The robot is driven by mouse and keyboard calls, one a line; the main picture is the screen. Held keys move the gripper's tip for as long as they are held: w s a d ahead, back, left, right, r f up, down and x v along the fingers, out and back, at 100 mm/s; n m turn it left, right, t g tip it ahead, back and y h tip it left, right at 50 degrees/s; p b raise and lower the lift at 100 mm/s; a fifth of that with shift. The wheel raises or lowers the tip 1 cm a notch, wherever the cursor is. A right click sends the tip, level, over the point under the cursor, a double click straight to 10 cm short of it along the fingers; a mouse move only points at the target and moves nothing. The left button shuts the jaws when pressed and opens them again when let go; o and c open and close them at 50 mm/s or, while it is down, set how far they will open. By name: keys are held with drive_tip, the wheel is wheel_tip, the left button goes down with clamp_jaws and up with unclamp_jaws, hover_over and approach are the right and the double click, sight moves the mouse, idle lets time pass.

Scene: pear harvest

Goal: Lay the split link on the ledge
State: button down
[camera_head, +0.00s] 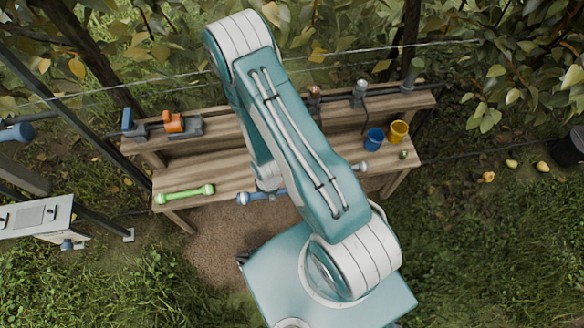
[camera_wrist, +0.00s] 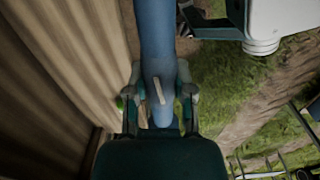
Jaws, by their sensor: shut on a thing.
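A blue bar, which I take to be the split link (camera_wrist: 157,40), runs up the middle of the wrist view with a short pale strip on its side. My gripper (camera_wrist: 160,92) is shut on it, one finger on each side. In the head view a blue end of it (camera_head: 247,198) shows at the front edge of the wooden bench; my arm hides the gripper and much of the bar. The bench has a lower board (camera_head: 228,180) and a raised back ledge (camera_head: 225,121). I cannot tell whether the bar touches the wood.
A green bar (camera_head: 185,194) lies at the lower board's left. An orange and grey tool (camera_head: 178,123) sits on the ledge's left. A blue cup (camera_head: 373,139) and yellow cup (camera_head: 398,131) stand at the right. A wire (camera_head: 440,43) crosses behind; a white panel (camera_head: 36,215) stands left.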

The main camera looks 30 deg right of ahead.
drive_tip(key=shift+s+d+f, duration=0.15)
drive_tip(key=shift+s+f, duration=0.15)
drive_tip(key=shift+f, duration=0.05)
drive_tip(key=shift+w+d+f, duration=0.15)
drive_tip(key=shift+w+f, duration=0.05)
drive_tip(key=shift+w, duration=0.05)
drive_tip(key=w+f, duration=0.3)
drive_tip(key=w, duration=0.1)
drive_tip(key=w+d+f, duration=0.1)
drive_tip(key=w+f, duration=0.2)
drive_tip(key=w, duration=0.2)
drive_tip(key=w+f, duration=0.3)
drive_tip(key=w, duration=0.1)
drive_tip(key=shift+w+d+f, duration=0.15)
drive_tip(key=shift+d+f, duration=0.1)
drive_tip(key=shift+f, duration=1.6)
drive_tip(key=shift+f, duration=0.1)
drive_tip(key=shift+c, duration=2.4)
unclamp_jaws()
